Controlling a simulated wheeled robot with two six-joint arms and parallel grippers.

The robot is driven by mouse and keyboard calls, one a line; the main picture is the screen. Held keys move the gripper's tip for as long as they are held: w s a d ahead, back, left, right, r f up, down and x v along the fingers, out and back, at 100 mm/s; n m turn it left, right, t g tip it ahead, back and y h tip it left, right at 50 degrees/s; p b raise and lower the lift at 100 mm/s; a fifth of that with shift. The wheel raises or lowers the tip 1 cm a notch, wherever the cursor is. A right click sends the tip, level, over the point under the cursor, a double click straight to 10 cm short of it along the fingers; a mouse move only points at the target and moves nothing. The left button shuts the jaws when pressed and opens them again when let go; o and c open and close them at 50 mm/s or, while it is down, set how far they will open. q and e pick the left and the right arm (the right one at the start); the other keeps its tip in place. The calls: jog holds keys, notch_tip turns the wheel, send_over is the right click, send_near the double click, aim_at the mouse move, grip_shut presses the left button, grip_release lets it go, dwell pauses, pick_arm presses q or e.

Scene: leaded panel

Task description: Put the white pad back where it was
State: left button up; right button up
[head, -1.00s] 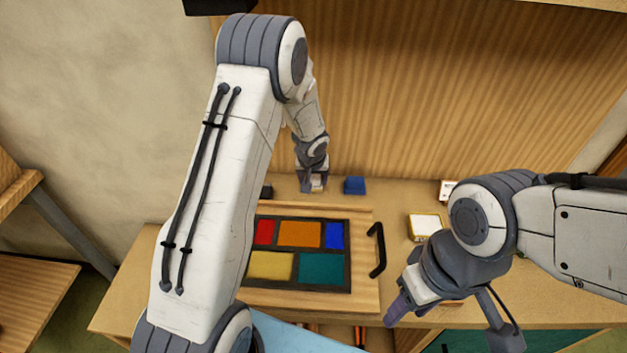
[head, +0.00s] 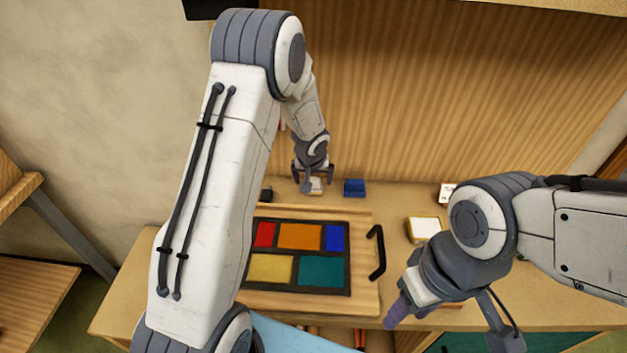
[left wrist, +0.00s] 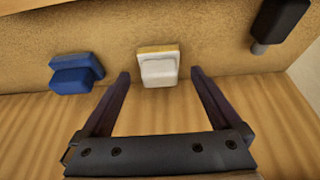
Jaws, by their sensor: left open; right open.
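The white pad (head: 316,186), a white block with a yellowish edge, sits on the bench near the back panel. It also shows in the left wrist view (left wrist: 158,68). My left gripper (head: 312,178) is open around or just above the pad; in the left wrist view its fingertips (left wrist: 160,73) are spread on either side, with visible gaps to the pad. My right gripper (head: 397,312) is open and empty over the front right of the bench, seen edge-on and partly hidden by its own wrist.
A blue block (head: 354,187) stands right of the pad, and a black item (head: 266,194) left of it. The leaded panel (head: 300,253) lies on a board in front, beside a black handle (head: 377,251). A yellow-edged white square (head: 424,228) lies to the right.

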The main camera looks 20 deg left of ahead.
pick_arm(q)
jog(key=v, duration=1)
jog(key=s+d+r+m+g+h, duration=0.1)
jog(key=s+d+r+m, duration=0.4)
jog(key=s+d, duration=0.7)
jog(key=s+d+r+m+g, duration=0.1)
jog(key=s+d+m, duration=0.1)
jog(key=s, duration=0.8)
jog(key=s+d+r+m+g+h, duration=0.1)
jog(key=s+d+m+g, duration=0.1)
jog(key=s, duration=0.8)
jog(key=shift+s+d+r+m+p, duration=0.25)
jog(key=shift+d+r+m+p, duration=0.15)
jog(key=shift+m, duration=0.4)
